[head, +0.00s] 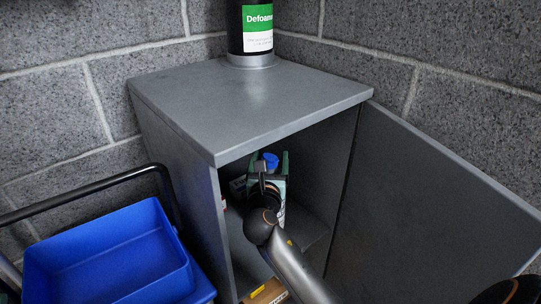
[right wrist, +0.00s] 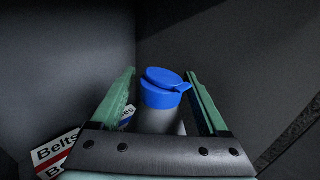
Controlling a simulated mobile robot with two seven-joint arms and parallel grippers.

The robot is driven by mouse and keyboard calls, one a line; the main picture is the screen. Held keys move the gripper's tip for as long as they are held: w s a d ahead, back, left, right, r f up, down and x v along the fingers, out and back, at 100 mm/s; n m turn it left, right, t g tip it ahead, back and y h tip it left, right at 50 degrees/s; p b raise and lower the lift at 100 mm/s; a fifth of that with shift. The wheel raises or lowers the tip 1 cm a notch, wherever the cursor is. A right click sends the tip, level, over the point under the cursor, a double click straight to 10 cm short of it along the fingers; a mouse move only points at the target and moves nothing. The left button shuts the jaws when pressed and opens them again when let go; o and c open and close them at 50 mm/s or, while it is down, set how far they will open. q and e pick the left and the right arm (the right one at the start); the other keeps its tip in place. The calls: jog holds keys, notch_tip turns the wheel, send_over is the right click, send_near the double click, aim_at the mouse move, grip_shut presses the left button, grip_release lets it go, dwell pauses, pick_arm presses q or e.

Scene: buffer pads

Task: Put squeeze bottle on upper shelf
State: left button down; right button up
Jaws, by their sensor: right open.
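The squeeze bottle is grey with a blue flip cap (head: 271,160). It is inside the open grey cabinet (head: 240,95), above an inner shelf (head: 312,226). My right gripper (head: 269,163) reaches into the cabinet, with its green fingers on either side of the bottle. In the right wrist view the bottle (right wrist: 160,118) stands between the open fingers (right wrist: 160,88), with gaps beside the cap. The gripper hides the bottle's base, so I cannot tell whether it rests on the shelf. My left gripper is not in view.
Cardboard boxes (head: 266,292) sit low in the cabinet. The door (head: 430,200) is open to the right. A Defoamer bottle (head: 257,28) stands on top. A blue tray cart (head: 105,255) is at left.

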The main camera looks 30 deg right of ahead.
pick_arm(q)
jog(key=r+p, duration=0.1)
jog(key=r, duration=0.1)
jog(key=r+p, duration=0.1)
jog(key=p, duration=0.1)
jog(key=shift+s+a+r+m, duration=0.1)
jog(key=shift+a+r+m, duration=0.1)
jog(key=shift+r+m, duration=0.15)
pick_arm(e)
jog(key=v, duration=1.1)
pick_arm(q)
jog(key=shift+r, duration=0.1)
pick_arm(e)
jog(key=shift+r, duration=0.1)
